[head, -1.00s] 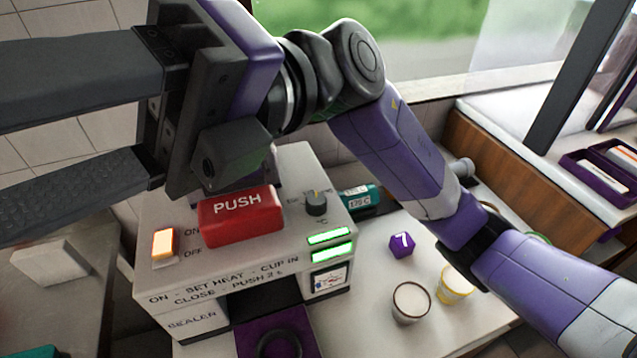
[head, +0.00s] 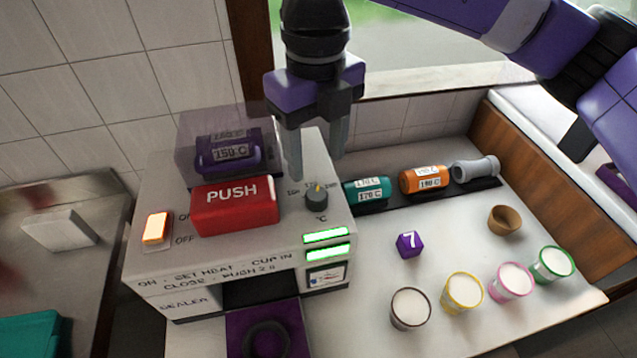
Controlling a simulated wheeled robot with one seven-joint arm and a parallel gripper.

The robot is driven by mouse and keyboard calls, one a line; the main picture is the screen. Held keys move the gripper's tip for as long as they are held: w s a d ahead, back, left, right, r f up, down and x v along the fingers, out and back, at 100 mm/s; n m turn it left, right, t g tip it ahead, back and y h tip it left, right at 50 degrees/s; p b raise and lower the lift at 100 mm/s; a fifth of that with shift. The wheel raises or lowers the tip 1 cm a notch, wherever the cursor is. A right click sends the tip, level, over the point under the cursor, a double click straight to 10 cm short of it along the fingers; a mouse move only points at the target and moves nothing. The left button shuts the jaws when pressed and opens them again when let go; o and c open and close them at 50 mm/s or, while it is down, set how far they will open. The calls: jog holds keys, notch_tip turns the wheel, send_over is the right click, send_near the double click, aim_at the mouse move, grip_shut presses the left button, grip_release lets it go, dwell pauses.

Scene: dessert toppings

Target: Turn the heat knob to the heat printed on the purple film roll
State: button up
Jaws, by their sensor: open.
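The heat knob (head: 316,196) is a small dark dial with an orange mark, on the sealer's (head: 262,247) sloped top. Its mark points about up, near the middle of the printed scale, whose figures are too small to read surely. The purple film roll (head: 228,152) sits under a clear cover at the back of the sealer. Its label appears to read 150 C. My gripper (head: 316,160) is open and empty, pointing down above and behind the knob, apart from it.
A red PUSH bar (head: 234,205) and a lit orange switch (head: 156,228) are left of the knob. A teal roll (head: 367,195) and an orange roll (head: 424,180) lie to the right.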

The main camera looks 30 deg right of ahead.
aim_at(317, 193)
jog(key=shift+f+p, duration=0.85)
jog(key=shift+f, duration=3.1)
grip_shut()
